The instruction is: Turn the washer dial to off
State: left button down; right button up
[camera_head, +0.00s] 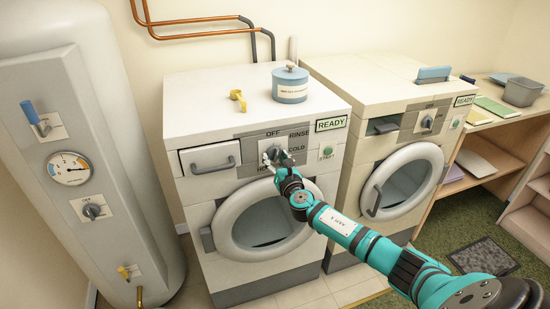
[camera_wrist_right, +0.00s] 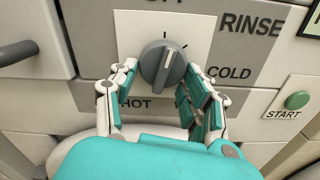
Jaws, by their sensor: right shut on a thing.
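The washer dial (camera_head: 272,151) is a grey round knob on the control panel of the left washer (camera_head: 225,120). My right gripper (camera_head: 276,163) is at the dial. In the wrist view its fingers (camera_wrist_right: 161,78) are on both sides of the knob, shut on it. My left gripper is not in view.
A green START button (camera_wrist_right: 297,100) is right of the dial. A blue-and-white tin (camera_head: 290,85) and a yellow-handled item (camera_head: 238,98) are on top of the washer. A second washer (camera_head: 390,100) stands close on the right. A boiler tank (camera_head: 75,190) stands left.

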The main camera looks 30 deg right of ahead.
jog(key=shift+d+n+p, duration=0.1)
jog(key=shift+n+p, duration=0.25)
jog(key=shift+n, duration=0.85)
jog(key=shift+f+n, duration=0.1)
jog(key=shift+n, duration=0.2)
jog(key=o, duration=1.1)
jog(key=shift+s, duration=0.1)
jog(key=v, duration=1.1)
jog(key=shift+s, duration=0.4)
